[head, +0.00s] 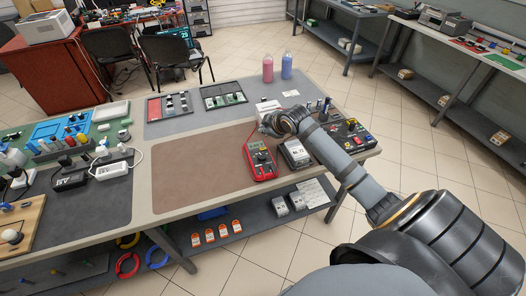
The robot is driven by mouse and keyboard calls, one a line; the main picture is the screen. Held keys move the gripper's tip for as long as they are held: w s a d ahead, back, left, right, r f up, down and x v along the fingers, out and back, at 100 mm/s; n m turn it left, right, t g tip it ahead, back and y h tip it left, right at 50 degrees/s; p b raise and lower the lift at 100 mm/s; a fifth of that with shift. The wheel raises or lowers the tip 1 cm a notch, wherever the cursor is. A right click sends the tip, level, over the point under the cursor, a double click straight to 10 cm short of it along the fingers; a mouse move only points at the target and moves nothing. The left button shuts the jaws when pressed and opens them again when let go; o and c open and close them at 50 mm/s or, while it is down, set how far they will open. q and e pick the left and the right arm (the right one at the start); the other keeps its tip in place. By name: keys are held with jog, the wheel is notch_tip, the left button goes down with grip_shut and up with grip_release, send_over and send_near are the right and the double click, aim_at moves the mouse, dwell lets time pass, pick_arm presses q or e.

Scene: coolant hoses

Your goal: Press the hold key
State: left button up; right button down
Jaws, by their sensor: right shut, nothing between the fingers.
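A red multimeter with a dark face and a round dial (260,159) lies on the bench, at the right end of the brown mat. Its keys are too small to tell apart, so I cannot pick out the hold key. My right gripper (265,125) is shut and empty, just beyond the top end of the multimeter in the picture. Whether it touches the meter I cannot tell. My right arm comes in from the lower right, passing over the bench. My left gripper is not in view.
A grey device with a display (296,153) lies right of the multimeter. A dark panel with a red switch (355,138) is further right. Pink (267,70) and blue (287,66) bottles stand at the back. The brown mat (185,160) is clear on its left.

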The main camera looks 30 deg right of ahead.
jog(key=b, duration=0.5)
send_over(263, 148)
jog(key=s, duration=0.1)
notch_tip(263, 148, down, 5)
jog(key=shift+f, duration=0.15)
jog(key=shift+f+b, duration=0.3)
jog(key=shift+f, duration=0.65)
jog(key=shift+f, duration=0.15)
jog(key=shift+f, duration=0.3)
jog(key=shift+f, duration=0.35)
dwell(0.6)
jog(key=shift+r, duration=0.1)
jog(key=shift+r+p, duration=0.7)
jog(key=shift+p, duration=0.35)
